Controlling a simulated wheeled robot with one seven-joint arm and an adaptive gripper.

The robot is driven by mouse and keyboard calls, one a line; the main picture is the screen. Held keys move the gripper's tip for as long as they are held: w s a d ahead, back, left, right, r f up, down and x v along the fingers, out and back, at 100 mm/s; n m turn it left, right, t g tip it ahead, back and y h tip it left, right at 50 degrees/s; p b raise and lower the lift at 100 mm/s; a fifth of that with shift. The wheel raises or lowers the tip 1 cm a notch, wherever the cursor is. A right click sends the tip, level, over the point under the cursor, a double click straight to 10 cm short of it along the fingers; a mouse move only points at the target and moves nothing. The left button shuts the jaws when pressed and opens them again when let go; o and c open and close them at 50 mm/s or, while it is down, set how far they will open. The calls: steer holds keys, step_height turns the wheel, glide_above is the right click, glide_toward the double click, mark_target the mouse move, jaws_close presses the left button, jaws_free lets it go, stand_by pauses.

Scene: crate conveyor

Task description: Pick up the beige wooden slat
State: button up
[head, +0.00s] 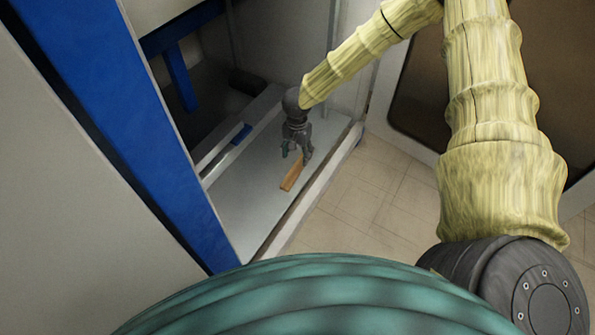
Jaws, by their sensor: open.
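The beige wooden slat (292,177) lies on the light grey surface (232,200), looking orange-tan in this light. Its long side runs from lower left to upper right. My gripper (296,160) is at the slat's upper end, pointing down, with its fingers apart. One finger is close to the slat's upper right end and covers part of it. I cannot tell whether the finger touches the slat.
A pale raised edge (300,206) borders the surface on the right, with tiled floor (350,195) beyond. A blue post (130,130) and grey panel stand at the left. A blue piece (241,134) sits by the rail behind. The surface left of the slat is clear.

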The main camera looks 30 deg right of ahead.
mark_target(298, 165)
steer(key=shift+w+d+f+b, duration=0.1)
steer(key=shift+d+f+b, duration=0.1)
steer(key=shift+f+b, duration=1.25)
steer(key=shift+w+d+f+b, duration=0.15)
steer(key=shift+f+b, duration=0.7)
steer(key=shift+f, duration=1.2)
steer(key=shift+s, duration=0.1)
steer(key=c, duration=1.1)
